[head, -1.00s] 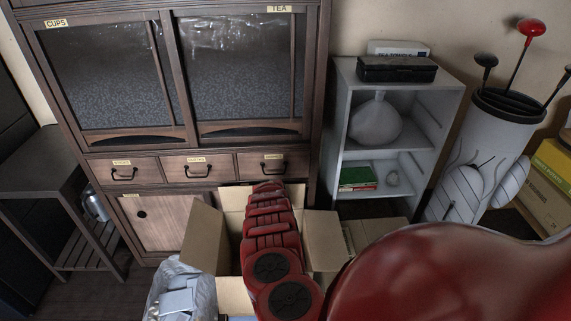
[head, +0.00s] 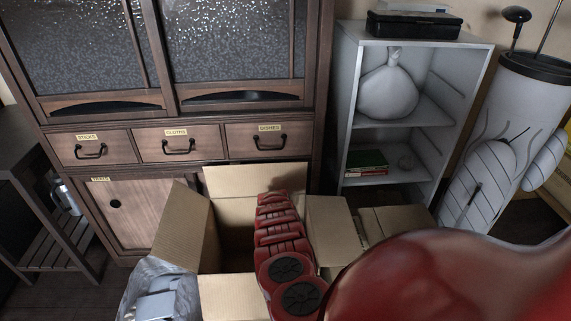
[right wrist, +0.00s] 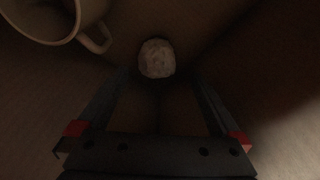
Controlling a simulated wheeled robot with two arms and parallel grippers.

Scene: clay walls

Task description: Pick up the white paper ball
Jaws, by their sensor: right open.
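The white paper ball (right wrist: 157,58) shows in the right wrist view as a small crumpled pale ball. It lies in a dim, brown-walled space near a corner, upper middle of the picture. My right gripper (right wrist: 158,95) is open, its two dark fingers spread with the ball ahead of them, about midway between. The ball looks apart from both fingers. In the head view my red right arm reaches into an open cardboard box (head: 236,182); its gripper is hidden there. The ball does not show in the head view. My left gripper is out of view.
A pale mug (right wrist: 48,18) lies close left of the ball, handle toward it. Box flaps stand up around my arm. A clear bag (head: 150,285) sits left of the box. A wooden cabinet (head: 140,190) stands behind; a white shelf (head: 420,110) stands right.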

